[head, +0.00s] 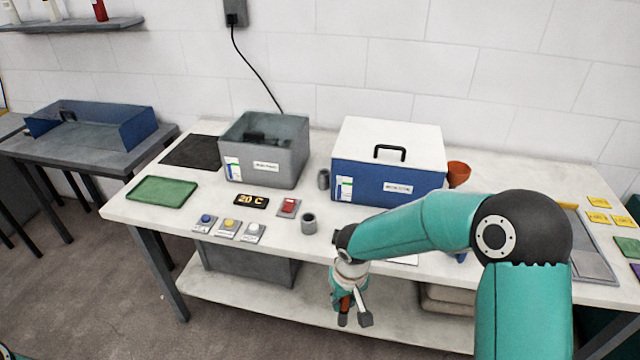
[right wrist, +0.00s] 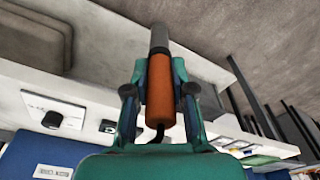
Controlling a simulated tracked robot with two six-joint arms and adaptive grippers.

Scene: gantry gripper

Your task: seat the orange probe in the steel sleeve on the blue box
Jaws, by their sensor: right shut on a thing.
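The blue box (head: 386,184) with a white lid and black handle stands at the back of the table. A grey cylindrical sleeve (head: 323,180) stands at its left side; I cannot tell whether it is attached. My right gripper (head: 354,318) hangs in front of the table's front edge, well away from the sleeve. It is shut on the orange probe (head: 346,302), mostly hidden by the fingers there. In the right wrist view the orange probe (right wrist: 160,100) lies between the fingers, its grey tip pointing away from the palm. My left gripper is out of view.
A second grey cylinder (head: 308,223) stands near the table's front edge. A grey open box (head: 263,160), several button blocks, a display (head: 251,201), a green tray (head: 162,192) and an orange cup (head: 459,172) are on the table. My right arm hides part of the tabletop.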

